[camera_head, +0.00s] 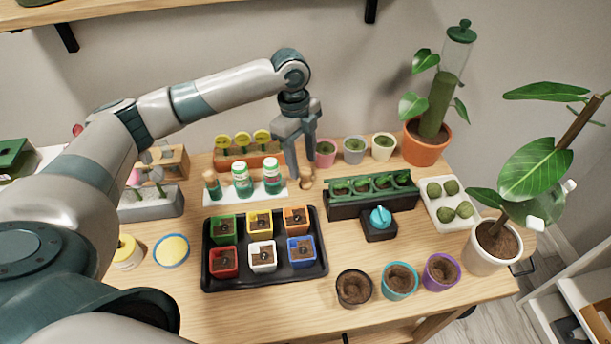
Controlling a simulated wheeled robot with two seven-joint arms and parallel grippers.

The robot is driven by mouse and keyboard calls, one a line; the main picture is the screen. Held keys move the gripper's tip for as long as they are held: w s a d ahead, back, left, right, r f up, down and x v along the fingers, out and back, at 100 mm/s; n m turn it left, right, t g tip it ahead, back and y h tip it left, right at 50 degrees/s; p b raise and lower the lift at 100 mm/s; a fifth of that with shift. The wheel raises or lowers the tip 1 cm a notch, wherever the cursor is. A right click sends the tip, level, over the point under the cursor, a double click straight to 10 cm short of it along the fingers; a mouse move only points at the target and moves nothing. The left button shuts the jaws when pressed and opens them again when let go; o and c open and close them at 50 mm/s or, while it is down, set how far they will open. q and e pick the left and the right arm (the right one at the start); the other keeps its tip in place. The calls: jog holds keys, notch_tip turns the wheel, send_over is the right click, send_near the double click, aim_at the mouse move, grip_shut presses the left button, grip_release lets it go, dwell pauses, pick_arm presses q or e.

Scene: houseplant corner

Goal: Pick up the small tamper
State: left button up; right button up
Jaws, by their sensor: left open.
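My right gripper is not in view.
The white tray (246,199) with green-capped bottles (242,180) stands close on the left. A black tray (213,281) of coloured pots lies in front. A dark green planter (345,207) is close on the right, and small pots (325,154) stand behind.

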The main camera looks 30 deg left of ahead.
aim_at(304, 169)
pick_arm(q)
jog(key=shift+f, duration=0.1)
jog(key=f, duration=0.1)
jog(key=f+p, duration=0.2)
jog(key=f, duration=0.1)
jog(key=shift+s+d+f, duration=0.1)
jog(key=shift+d, duration=0.2)
jog(key=shift+f, duration=0.45)
jog(key=c, duration=1.1)
jog(key=shift+r, duration=0.1)
jog(key=shift+c, duration=0.2)
notch_tip(304, 169, up, 10)
jog(key=shift+b, duration=1.2)
